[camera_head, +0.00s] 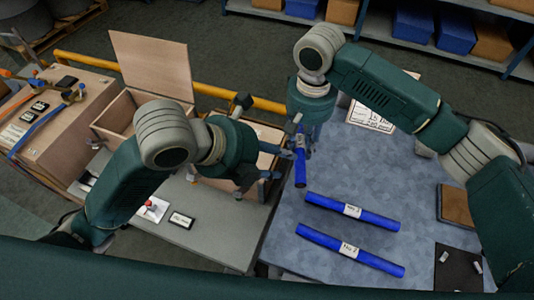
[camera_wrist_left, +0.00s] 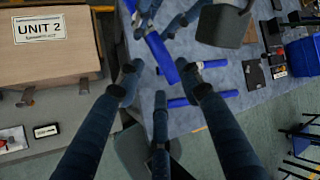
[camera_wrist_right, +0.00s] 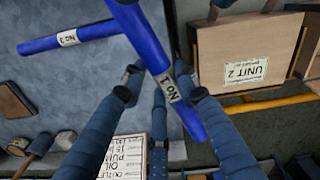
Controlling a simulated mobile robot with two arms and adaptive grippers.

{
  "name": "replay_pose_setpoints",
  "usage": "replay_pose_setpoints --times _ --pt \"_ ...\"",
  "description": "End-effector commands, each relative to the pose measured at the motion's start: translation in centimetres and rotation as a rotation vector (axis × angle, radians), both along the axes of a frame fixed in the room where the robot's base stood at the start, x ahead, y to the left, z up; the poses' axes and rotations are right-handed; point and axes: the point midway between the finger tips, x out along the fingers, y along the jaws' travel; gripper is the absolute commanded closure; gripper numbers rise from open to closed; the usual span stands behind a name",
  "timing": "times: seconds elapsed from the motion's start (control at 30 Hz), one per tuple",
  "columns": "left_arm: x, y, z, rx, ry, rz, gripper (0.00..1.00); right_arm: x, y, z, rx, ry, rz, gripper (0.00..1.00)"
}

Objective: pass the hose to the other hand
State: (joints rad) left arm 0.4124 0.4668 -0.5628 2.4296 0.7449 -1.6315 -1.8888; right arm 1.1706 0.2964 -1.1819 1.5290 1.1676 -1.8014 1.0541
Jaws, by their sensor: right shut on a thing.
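The blue hose No 1 (camera_head: 300,172) hangs from my right gripper (camera_head: 301,146), above the left edge of the blue-grey table. In the right wrist view the hose (camera_wrist_right: 187,118) runs slanting between the fingers, its white label close to the fingertips. My left gripper (camera_head: 262,182) is open and empty, just left of the hose. In the left wrist view the hose (camera_wrist_left: 162,56) shows beyond the spread fingers, apart from them. Two more blue hoses lie on the table, No 3 (camera_head: 375,216) and No 2 (camera_head: 375,258).
A wooden UNIT 2 box (camera_wrist_left: 60,45) stands close to my left gripper. An open wooden box (camera_head: 122,112) is at left on the grey bench (camera_head: 225,240). A label sheet (camera_head: 368,118), a brown pad (camera_head: 455,205) and a black mat (camera_head: 446,282) lie on the table.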

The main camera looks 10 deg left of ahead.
Motion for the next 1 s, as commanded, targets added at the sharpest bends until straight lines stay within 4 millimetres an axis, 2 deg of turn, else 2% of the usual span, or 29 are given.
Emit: replay_pose_setpoints --times 0.2,0.4,0.6,0.87,0.9,1.0 --pt "1.8 -2.4 -3.3 -0.005 0.007 0.003 0.63 0.0 0.0 0.0 0.000 0.000 0.000 0.97" --pt "3.0 -3.9 -5.4 -0.005 0.003 0.003 0.63 0.0 0.1 0.0 0.002 0.000 0.000 0.97" --pt "3.6 -4.5 -6.3 -0.005 0.000 0.002 0.63 0.0 0.2 0.1 0.004 0.000 0.001 0.97" --pt "3.6 -4.7 -6.3 -0.007 -0.001 0.001 0.63 -0.1 0.3 0.1 0.007 0.000 0.002 0.97" --pt "3.6 -4.7 -6.3 -0.007 -0.001 0.001 0.66 -0.1 0.3 0.1 0.007 0.000 0.002 0.97" --pt "3.6 -4.7 -6.3 -0.009 -0.001 0.000 0.86 -0.1 0.3 0.1 0.008 0.000 0.002 0.97"
